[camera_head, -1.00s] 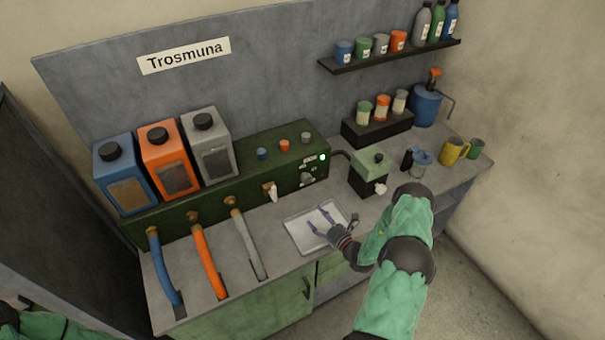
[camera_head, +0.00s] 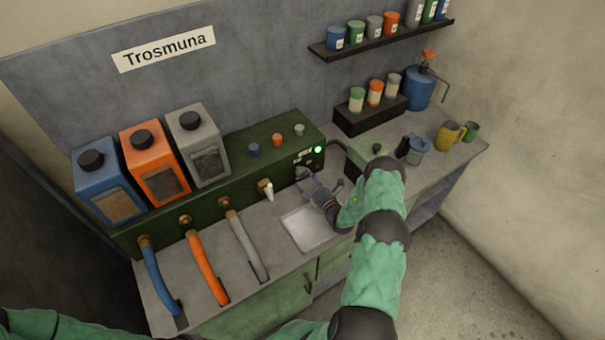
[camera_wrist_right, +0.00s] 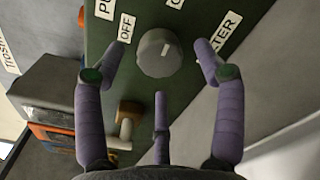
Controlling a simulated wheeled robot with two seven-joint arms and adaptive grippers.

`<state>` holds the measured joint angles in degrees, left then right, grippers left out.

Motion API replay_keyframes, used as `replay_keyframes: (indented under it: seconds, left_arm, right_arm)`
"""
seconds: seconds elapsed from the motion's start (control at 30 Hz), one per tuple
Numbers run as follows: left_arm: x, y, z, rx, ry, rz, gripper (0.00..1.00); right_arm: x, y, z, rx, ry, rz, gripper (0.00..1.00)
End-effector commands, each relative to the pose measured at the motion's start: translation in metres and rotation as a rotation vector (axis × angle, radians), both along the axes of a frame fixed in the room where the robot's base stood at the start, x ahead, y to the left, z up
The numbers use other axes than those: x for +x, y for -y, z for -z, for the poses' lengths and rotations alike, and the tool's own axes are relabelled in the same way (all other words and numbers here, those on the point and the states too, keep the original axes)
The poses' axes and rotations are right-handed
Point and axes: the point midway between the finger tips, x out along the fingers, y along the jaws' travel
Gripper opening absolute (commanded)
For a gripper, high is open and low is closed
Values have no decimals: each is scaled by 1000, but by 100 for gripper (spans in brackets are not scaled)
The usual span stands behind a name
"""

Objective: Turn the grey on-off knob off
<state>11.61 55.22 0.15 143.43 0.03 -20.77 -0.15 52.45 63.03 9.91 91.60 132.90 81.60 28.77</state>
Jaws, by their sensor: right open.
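The grey on-off knob (camera_wrist_right: 160,53) is on the front of the dark green machine (camera_wrist_right: 105,60), with a white pointer line on its face. In the wrist view an OFF label (camera_wrist_right: 126,27) is at its upper left, and a partly cut-off label (camera_wrist_right: 175,3) is above it, on the side the line points to. My right gripper (camera_head: 311,182) is open, its purple fingers spread around the knob's sides, one below; I cannot tell whether any touches. The knob is partly hidden in the head view. My left gripper is out of view.
A green indicator light (camera_head: 318,149) glows on the machine. A white tray (camera_head: 305,235) lies on the counter below my right wrist. A white-handled tap (camera_head: 267,189) is left of the knob. A green box (camera_head: 372,150) stands to the right, partly behind my arm.

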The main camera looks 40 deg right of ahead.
Motion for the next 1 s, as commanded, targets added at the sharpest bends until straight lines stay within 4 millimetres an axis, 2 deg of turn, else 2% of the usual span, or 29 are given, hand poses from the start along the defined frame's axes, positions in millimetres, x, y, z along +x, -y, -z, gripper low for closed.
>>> replay_keyframes:
  seconds: [0.1, 0.3, 0.67, 0.87, 1.0]
  left_arm:
    - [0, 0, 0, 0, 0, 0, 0]
    - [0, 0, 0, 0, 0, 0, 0]
    - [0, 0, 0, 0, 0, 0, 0]
    - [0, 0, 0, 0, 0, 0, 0]
    - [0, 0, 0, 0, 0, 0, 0]
  right_arm:
    - [18, 1, 0, 0, 1, -1, 70]
    - [36, 3, 0, 0, 0, -1, 70]
    - [39, 4, 0, 1, 0, 1, 70]
    - [39, 4, 0, 1, 0, 0, 14]
    - [39, 5, 0, 0, 0, 0, 13]
